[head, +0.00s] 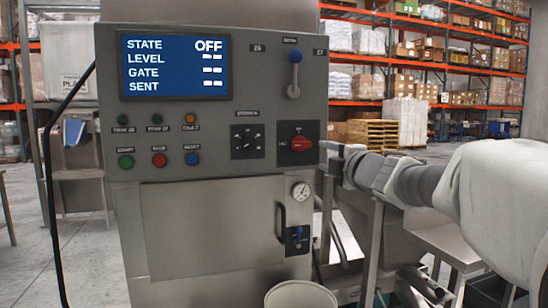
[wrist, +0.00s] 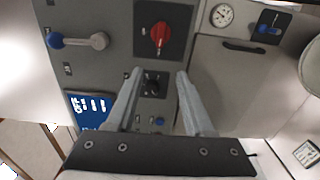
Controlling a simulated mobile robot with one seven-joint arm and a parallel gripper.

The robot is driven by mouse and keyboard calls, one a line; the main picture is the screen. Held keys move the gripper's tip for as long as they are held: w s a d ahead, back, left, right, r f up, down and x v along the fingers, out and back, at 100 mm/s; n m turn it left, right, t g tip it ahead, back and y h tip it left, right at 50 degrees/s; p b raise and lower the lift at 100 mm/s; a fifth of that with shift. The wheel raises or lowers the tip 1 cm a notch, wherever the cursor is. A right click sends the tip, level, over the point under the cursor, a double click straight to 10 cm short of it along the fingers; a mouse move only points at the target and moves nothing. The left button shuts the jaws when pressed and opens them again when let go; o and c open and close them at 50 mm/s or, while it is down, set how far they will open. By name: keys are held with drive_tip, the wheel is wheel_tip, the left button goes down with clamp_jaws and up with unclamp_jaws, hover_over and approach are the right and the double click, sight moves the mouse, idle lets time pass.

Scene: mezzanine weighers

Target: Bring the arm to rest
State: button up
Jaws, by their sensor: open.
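My gripper (wrist: 160,73) is open and empty in the wrist view, its two fingers pointing at the grey control panel. The black selector knob (wrist: 152,83) shows between the fingers, and the red rotary switch (wrist: 160,35) shows beyond the tips. In the head view my gripper (head: 328,152) is at the panel's right edge, just right of the red rotary switch (head: 296,144). My arm reaches in from the right. I see no contact with the panel, but the exact gap cannot be told.
The panel's screen (head: 174,66) reads STATE OFF, with dashes for LEVEL, GATE and SENT. A blue-tipped lever (head: 294,74) sticks out at upper right. A pressure gauge (head: 301,191) and door handle (head: 280,222) are below. A pale bucket (head: 300,296) stands in front.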

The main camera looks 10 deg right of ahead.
drive_tip(key=shift+s, duration=0.15)
idle(0.3)
drive_tip(key=s+d+f+m+g+h, duration=0.35)
drive_tip(key=s+f+m+h, duration=0.4)
drive_tip(key=s+m, duration=0.6)
drive_tip(key=s+a+f+m+g+y, duration=0.2)
drive_tip(key=s+a+f+m+g, duration=0.15)
drive_tip(key=s+f, duration=0.6)
drive_tip(key=s+a+f+m+g+y, duration=0.25)
drive_tip(key=s+a+f+g, duration=0.25)
drive_tip(key=s+f, duration=0.45)
wheel_tip(320, 180, up, 18)
drive_tip(key=s+p, duration=0.1)
drive_tip(key=p, duration=1.5)
drive_tip(key=shift+s+f+m, duration=0.15)
drive_tip(key=shift+m, duration=0.2)
